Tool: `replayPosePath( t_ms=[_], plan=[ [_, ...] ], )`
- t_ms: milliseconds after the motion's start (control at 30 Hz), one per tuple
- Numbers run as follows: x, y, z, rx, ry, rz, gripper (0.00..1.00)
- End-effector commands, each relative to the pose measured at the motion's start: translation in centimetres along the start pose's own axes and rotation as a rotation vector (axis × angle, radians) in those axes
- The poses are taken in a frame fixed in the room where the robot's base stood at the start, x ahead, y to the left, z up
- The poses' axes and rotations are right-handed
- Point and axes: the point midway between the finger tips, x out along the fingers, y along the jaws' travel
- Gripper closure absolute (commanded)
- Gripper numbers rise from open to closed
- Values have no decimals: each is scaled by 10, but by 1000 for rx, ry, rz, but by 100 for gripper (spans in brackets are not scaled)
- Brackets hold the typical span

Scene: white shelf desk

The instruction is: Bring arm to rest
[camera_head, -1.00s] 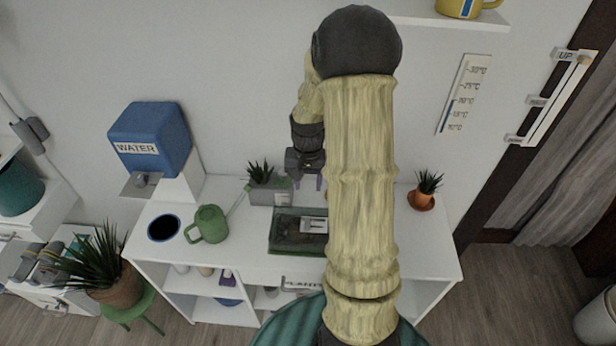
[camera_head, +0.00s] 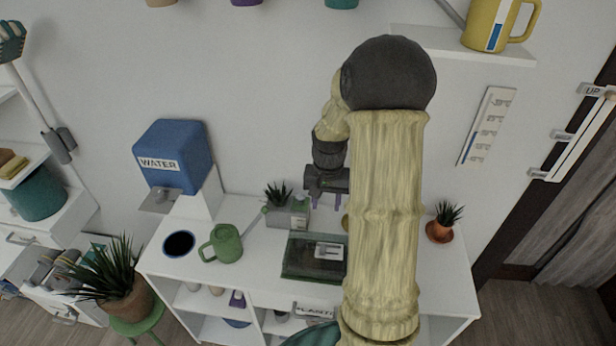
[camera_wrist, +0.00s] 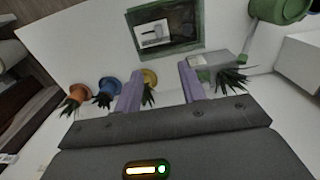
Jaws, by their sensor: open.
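My gripper (camera_head: 327,200) is open and empty, raised above the back part of the white shelf desk (camera_head: 262,240). My arm rises through the middle of the head view and hides part of the desk's right half. In the wrist view my gripper (camera_wrist: 158,88) shows two purple fingers set wide apart with nothing held between them. A green-framed glass tray (camera_head: 300,268) lies on the desk below it. The tray also shows beyond the fingertips in the wrist view (camera_wrist: 172,48).
A green watering can (camera_head: 226,246) and a blue water dispenser (camera_head: 175,155) stand to the left. A grey planter (camera_head: 280,215) sits by the wall. Potted plants in orange (camera_wrist: 80,92), blue (camera_wrist: 108,86) and yellow (camera_wrist: 149,77) pots line the desk's back edge.

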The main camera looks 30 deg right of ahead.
Motion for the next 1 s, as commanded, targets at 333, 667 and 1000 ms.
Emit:
replayPosePath(
  t_ms=[333, 667, 1000],
  plan=[
    [-10, -15, 19, -74, 27, -2, 59],
    [-46, -58, 130, -444, 166, -40, 59],
    [-52, -62, 178, -599, 226, -69, 59]
  ],
)
